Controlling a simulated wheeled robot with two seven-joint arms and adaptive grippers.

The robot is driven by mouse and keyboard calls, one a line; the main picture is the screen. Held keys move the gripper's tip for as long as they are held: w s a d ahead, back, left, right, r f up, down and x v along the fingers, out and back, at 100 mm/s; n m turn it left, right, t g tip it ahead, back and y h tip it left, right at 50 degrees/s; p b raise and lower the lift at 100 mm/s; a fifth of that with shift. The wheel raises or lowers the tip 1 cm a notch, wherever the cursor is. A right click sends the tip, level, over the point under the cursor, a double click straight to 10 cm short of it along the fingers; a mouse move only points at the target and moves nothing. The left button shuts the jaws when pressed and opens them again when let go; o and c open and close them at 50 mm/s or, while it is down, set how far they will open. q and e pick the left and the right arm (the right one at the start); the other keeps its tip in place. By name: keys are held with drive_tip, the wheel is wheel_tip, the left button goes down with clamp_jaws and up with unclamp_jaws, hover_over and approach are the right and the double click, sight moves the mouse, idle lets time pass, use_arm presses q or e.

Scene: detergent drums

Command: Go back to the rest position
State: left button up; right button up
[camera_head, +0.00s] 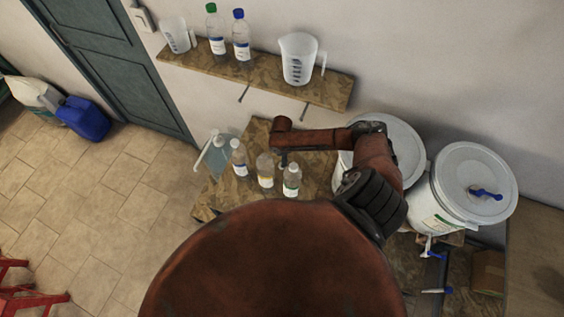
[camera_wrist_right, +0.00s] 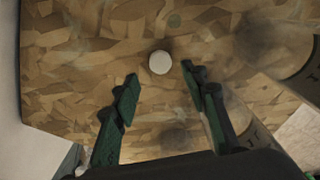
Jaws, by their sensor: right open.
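My right arm reaches over the chipboard table (camera_head: 212,200), its wrist above the table's back part. My right gripper (camera_wrist_right: 158,95) is open and empty in the right wrist view, its green-padded fingers pointing at the board. A small white disc (camera_wrist_right: 160,62) shows just beyond the fingertips, on the board. It touches neither finger. In the head view the gripper is mostly hidden below the wrist, behind the small bottles. My left gripper is not in view.
White drums (camera_head: 405,150), (camera_head: 462,190) stand right. A shelf (camera_head: 265,80) with jugs and bottles hangs behind.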

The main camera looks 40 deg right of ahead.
drive_tip(key=shift+r, duration=0.85)
drive_tip(key=shift+f, duration=0.1)
wheel_tip(320, 180, down, 7)
drive_tip(key=shift+r+p, duration=0.1)
drive_tip(key=shift+p, duration=0.4)
drive_tip(key=shift+r+b, duration=0.3)
drive_tip(key=shift+r, duration=1.3)
drive_tip(key=shift+f, duration=0.1)
